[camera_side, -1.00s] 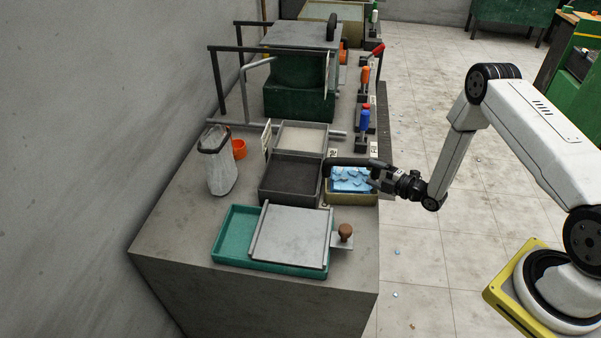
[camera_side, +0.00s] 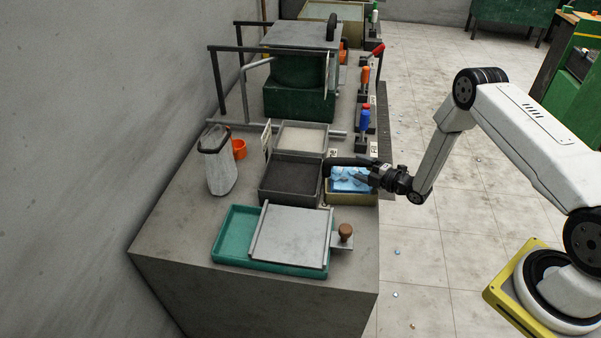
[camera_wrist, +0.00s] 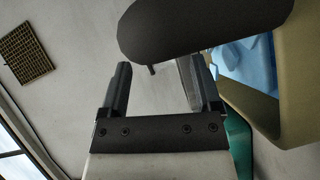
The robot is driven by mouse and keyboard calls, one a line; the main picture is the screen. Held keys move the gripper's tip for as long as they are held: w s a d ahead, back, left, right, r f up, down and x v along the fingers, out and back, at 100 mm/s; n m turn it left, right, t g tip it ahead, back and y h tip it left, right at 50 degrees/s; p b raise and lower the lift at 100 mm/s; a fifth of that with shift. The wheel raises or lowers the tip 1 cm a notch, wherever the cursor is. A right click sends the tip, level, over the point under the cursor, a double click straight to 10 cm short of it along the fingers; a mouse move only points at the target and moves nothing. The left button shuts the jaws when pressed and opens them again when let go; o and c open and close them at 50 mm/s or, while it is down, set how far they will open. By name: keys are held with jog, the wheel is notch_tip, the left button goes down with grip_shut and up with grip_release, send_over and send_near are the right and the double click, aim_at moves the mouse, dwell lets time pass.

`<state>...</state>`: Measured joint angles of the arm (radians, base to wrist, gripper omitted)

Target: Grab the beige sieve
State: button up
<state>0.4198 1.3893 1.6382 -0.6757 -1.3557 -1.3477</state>
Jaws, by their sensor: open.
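The beige sieve (camera_side: 350,200) sits on the bench's right side, with blue pieces (camera_side: 346,183) in it. A black bar-shaped handle (camera_side: 346,161) shows along its far upper edge. In the wrist view the sieve's beige wall (camera_wrist: 292,95) is at the right, and the dark handle (camera_wrist: 205,28) spans the top. My gripper (camera_side: 366,181) is at the sieve's right side. In the wrist view my gripper (camera_wrist: 160,82) is open, its fingertips just short of the handle in the picture. I cannot tell whether they touch it.
A dark grey tray (camera_side: 264,197) adjoins the sieve on the left. A teal tray (camera_side: 222,247) with a grey plate (camera_side: 292,236) lies in front. A white bag (camera_side: 220,172) stands at the left. Open floor lies right of the bench.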

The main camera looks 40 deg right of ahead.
aim_at(355, 165)
jog(key=shift+x, duration=1.8)
grip_shut()
jog(key=shift+d+r, duration=0.1)
